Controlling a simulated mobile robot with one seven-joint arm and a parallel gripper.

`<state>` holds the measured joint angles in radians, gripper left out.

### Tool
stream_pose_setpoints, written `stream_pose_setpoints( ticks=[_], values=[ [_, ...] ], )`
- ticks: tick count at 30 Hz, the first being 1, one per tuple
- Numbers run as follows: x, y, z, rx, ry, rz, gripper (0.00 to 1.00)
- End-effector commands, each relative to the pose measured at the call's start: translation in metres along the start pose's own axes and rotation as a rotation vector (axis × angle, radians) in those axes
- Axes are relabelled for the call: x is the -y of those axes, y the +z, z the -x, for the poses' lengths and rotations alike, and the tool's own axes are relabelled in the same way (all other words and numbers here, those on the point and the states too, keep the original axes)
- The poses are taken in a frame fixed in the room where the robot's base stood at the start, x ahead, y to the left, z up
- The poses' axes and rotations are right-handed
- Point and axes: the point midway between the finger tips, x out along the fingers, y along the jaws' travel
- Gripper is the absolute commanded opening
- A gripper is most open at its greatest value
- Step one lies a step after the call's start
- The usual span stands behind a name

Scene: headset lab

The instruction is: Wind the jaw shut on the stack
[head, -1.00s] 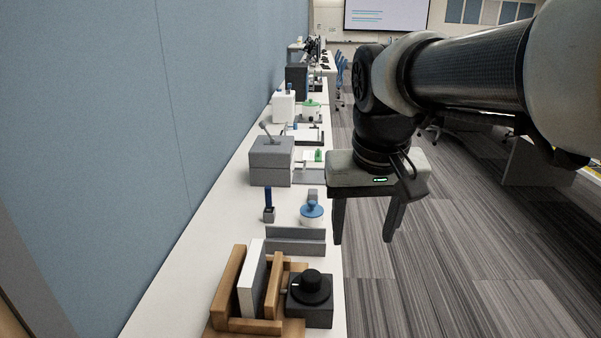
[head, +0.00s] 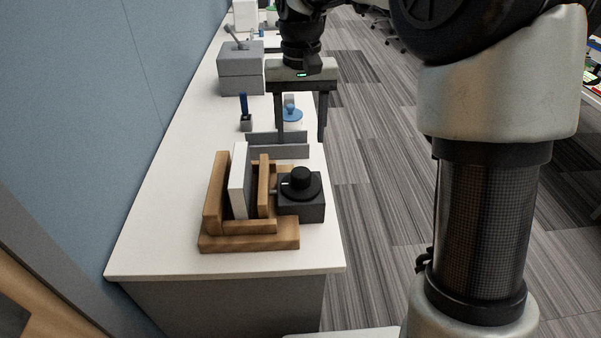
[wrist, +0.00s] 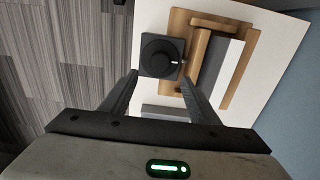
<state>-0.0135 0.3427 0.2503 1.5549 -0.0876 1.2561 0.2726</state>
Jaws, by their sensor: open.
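The wooden vise (head: 250,242) stands on the near end of the white bench. A white stack (head: 239,180) stands upright between its fixed wooden wall (head: 215,193) and its wooden jaw (head: 263,186). A black round knob (head: 301,183) with a white mark sits on a dark box (head: 304,210) at the vise's right. My gripper (head: 301,140) is open and empty, pointing down beyond the knob. In the wrist view the knob (wrist: 159,59) shows ahead of and between my fingertips, apart from them.
A grey low bracket (head: 277,147) stands just behind the vise. A blue-topped round container (head: 292,116), a blue pen in a holder (head: 245,112) and grey boxes (head: 240,72) stand farther back. The blue wall bounds the bench (head: 160,230) at left; its right edge drops to the floor.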

Motion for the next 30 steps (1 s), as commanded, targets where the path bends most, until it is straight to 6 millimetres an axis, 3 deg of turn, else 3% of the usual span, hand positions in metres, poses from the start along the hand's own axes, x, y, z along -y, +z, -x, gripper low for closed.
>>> stream_pose_setpoints(
  ticks=[1, 6, 15, 21, 30],
  values=[
    [-0.001, 0.001, -0.016, 0.004, 0.001, 0.0, 0.55],
    [-0.001, 0.001, -0.053, 0.003, 0.001, -0.001, 0.55],
    [-0.001, 0.001, -0.106, 0.001, 0.0, 0.0, 0.55],
    [0.0, 0.0, -0.12, -0.001, -0.001, 0.0, 0.55],
    [0.0, 0.0, -0.121, -0.001, -0.001, -0.001, 0.55]
  ],
)
